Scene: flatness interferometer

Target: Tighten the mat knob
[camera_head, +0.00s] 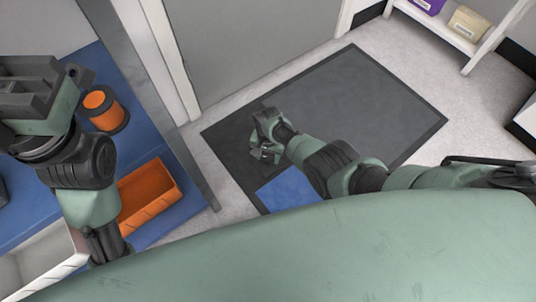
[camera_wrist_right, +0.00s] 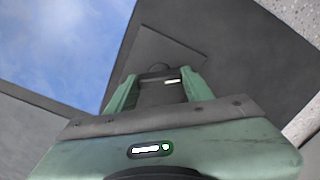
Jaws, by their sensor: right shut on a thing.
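A dark grey mat (camera_head: 365,95) with a black border lies on the floor in the head view. My right gripper (camera_head: 262,148) is down over the left part of the mat, near a blue patch.
A blue worktop (camera_head: 95,150) on the left holds an orange spool (camera_head: 101,106), an orange bin (camera_head: 148,196) and a white tray (camera_head: 45,262). A white shelf (camera_head: 455,40) with a purple box (camera_head: 428,5) and a beige box (camera_head: 467,24) stands at upper right.

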